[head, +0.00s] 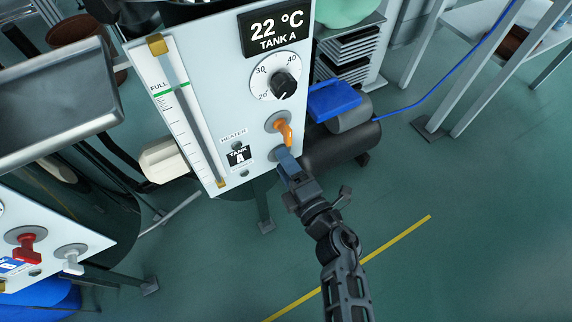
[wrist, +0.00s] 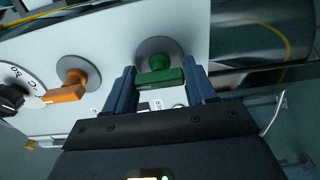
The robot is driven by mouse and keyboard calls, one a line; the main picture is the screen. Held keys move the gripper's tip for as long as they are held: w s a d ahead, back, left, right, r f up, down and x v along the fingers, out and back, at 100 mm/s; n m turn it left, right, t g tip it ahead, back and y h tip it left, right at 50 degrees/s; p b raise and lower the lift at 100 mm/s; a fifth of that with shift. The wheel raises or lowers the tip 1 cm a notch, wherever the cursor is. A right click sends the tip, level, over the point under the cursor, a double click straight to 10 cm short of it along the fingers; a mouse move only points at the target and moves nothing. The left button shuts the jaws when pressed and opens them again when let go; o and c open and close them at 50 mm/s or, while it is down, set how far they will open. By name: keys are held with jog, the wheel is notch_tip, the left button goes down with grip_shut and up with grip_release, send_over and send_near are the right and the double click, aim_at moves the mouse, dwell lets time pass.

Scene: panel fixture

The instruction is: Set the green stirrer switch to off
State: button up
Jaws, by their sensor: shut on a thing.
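The green stirrer switch (wrist: 160,76) shows in the wrist view on a round grey plate on the white panel (wrist: 110,45). Its bar lies crosswise between the two blue fingers of my gripper (wrist: 160,88), one finger at each end. My gripper is shut on it. In the head view my gripper (head: 283,154) is at the lower right of the Tank A panel (head: 200,65) and hides the green switch. Only part of the switch's grey plate (head: 272,154) shows there.
An orange switch (head: 285,131) sits just above the gripper, also in the wrist view (wrist: 66,90). A black dial (head: 285,85) is above that.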

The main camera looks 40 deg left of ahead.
jog(key=shift+s, duration=0.1)
jog(key=shift+c, duration=0.2)
jog(key=o, duration=1)
jog(key=shift+d, duration=0.1)
jog(key=shift+d, duration=0.25)
jog(key=p+v, duration=0.2)
jog(key=v, duration=0.5)
jog(key=shift+p, duration=0.35)
jog(key=shift+s, duration=0.1)
